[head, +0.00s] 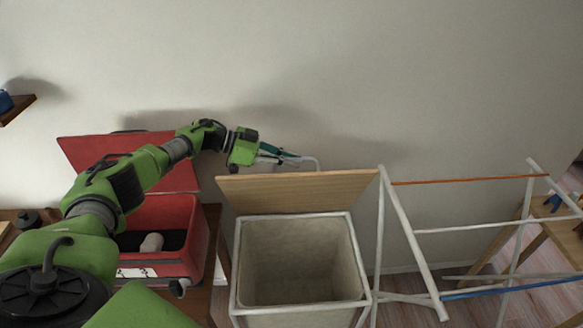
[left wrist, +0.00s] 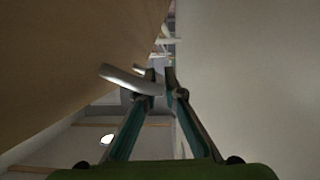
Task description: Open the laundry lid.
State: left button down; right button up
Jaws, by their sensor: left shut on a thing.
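The laundry hamper (head: 300,262) is a beige fabric bin in a white frame, and its inside shows empty. Its wooden lid (head: 298,191) stands raised at the back edge, close to the wall. A pale curved handle (head: 313,159) shows above and behind the lid's top edge. My left gripper (head: 296,158) is behind the lid and shut on the handle. In the left wrist view the lid (left wrist: 65,55) is a brown face at the left, and the handle (left wrist: 122,77) lies between the fingertips. My right gripper is not in view.
An open red toolbox (head: 190,225) stands left of the hamper, below my left arm. A white drying rack (head: 410,240) stands close on the right. The wall (head: 330,80) is right behind the lid. A small wooden table (head: 560,207) is at the far right.

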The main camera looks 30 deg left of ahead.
pick_arm(q)
jog(key=shift+w+a, duration=0.15)
jog(key=c, duration=2.2)
grip_release()
jog(key=shift+o, duration=0.2)
jog(key=shift+r, duration=0.1)
notch_tip(320, 180, up, 10)
jog(key=shift+f, duration=0.1)
jog(key=shift+f, duration=0.1)
